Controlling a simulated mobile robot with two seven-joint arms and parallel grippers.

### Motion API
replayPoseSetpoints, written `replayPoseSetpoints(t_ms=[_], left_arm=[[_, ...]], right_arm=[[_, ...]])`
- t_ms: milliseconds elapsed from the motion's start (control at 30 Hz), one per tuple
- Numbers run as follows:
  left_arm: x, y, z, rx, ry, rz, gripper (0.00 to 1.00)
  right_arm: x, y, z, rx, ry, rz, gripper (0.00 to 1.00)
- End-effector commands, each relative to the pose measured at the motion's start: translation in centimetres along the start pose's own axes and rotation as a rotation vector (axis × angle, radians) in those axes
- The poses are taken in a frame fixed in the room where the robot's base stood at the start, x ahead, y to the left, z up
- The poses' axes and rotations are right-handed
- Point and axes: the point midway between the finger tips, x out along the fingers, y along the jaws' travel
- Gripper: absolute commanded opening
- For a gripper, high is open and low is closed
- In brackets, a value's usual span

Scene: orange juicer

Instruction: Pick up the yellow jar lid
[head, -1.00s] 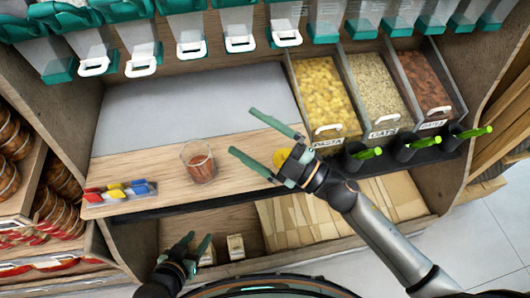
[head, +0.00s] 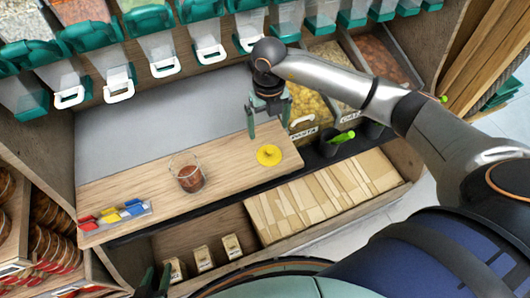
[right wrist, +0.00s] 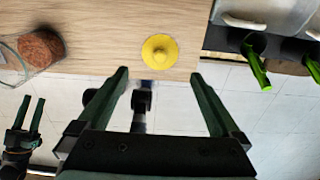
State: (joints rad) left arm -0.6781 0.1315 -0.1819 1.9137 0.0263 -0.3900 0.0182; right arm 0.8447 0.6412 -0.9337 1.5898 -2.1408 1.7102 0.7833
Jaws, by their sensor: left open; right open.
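The yellow jar lid (head: 269,155) is a round disc with a small knob. It lies on the wooden counter near its front right edge, and it also shows in the right wrist view (right wrist: 160,52). My right gripper (head: 268,128) is above and behind the lid in the head view, fingers pointing down. In the right wrist view its two fingers (right wrist: 158,75) are spread apart and empty, with the lid beyond the tips and between their lines. My left gripper (head: 155,282) is low at the bottom edge of the head view, partly cut off, away from the lid.
A glass jar (head: 187,175) with brown contents stands left of the lid. Colored scoops or clips (head: 113,215) lie further left. Bins of pasta (head: 310,108) and oats stand to the right, with green-handled scoops in dark holders (head: 338,142). The counter between jar and lid is clear.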

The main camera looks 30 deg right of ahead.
Motion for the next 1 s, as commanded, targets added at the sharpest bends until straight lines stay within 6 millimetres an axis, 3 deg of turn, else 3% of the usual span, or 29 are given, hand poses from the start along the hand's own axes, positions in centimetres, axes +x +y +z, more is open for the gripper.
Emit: replayPoseSetpoints(t_ms=[200, 467, 700, 1000], left_arm=[[0.0, 0.1, 0.1, -0.001, -0.003, 0.001, 0.45], [-0.1, 0.1, 0.0, -0.001, -0.005, 0.002, 0.45], [-0.2, 0.1, 0.0, -0.001, -0.005, 0.002, 0.45], [-0.2, 0.2, 0.0, -0.001, -0.006, 0.003, 0.45]], right_arm=[[4.1, 0.2, -0.2, -0.002, 0.004, 0.005, 1.0], [6.2, 0.1, -0.3, -0.002, 0.005, 0.005, 1.0], [9.8, 0.0, -0.6, -0.003, 0.004, 0.007, 1.0], [10.7, 0.0, -0.6, -0.005, 0.001, 0.007, 1.0]])
